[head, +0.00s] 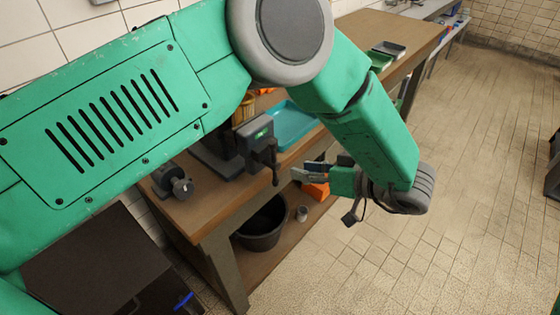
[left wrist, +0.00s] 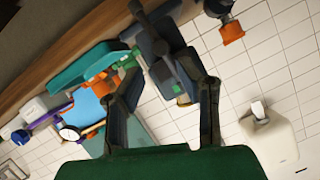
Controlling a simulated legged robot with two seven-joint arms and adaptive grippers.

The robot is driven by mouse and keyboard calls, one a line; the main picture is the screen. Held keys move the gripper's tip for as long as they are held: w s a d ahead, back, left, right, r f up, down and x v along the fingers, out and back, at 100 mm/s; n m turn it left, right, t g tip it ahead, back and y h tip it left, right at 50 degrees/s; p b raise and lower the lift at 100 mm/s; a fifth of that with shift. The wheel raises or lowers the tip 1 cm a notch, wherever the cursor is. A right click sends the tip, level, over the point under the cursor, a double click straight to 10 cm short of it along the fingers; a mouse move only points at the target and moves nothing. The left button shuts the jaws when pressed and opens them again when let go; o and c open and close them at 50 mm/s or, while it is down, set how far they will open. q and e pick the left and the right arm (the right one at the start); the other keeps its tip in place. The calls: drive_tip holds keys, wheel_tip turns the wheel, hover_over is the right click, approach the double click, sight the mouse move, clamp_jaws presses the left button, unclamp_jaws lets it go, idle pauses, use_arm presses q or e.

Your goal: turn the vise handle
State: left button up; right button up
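The grey vise (head: 255,138) with a small green mark is mounted near the front edge of the wooden workbench. Its dark handle (head: 274,168) hangs down at the front of the vise. My left gripper (head: 306,172) is just right of the handle, with a gap between them in the head view. In the left wrist view, my left gripper (left wrist: 161,66) has its two fingers spread, with the vise (left wrist: 160,47) beyond and between them. Nothing is held. The handle is hard to tell apart from the vise there. My right gripper is not in view.
The workbench (head: 215,205) also carries a teal tray (head: 292,124) and a grey round tool (head: 172,181). A black bucket (head: 264,225), a small can (head: 302,214) and an orange item (head: 316,190) are below. Tiled floor (head: 470,190) at the right is clear.

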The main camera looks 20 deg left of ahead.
sight(279, 166)
use_arm(q)
drive_tip(key=x, duration=0.8)
drive_tip(key=shift+s+r+p, duration=0.1)
drive_tip(key=shift+r+p, duration=0.05)
drive_tip(key=shift+p, duration=0.2)
drive_tip(key=shift+a+f, duration=0.2)
drive_tip(key=shift+d, duration=0.3)
drive_tip(key=shift+a, duration=0.35)
drive_tip(key=c, duration=0.7)
drive_tip(key=shift+a, duration=0.15)
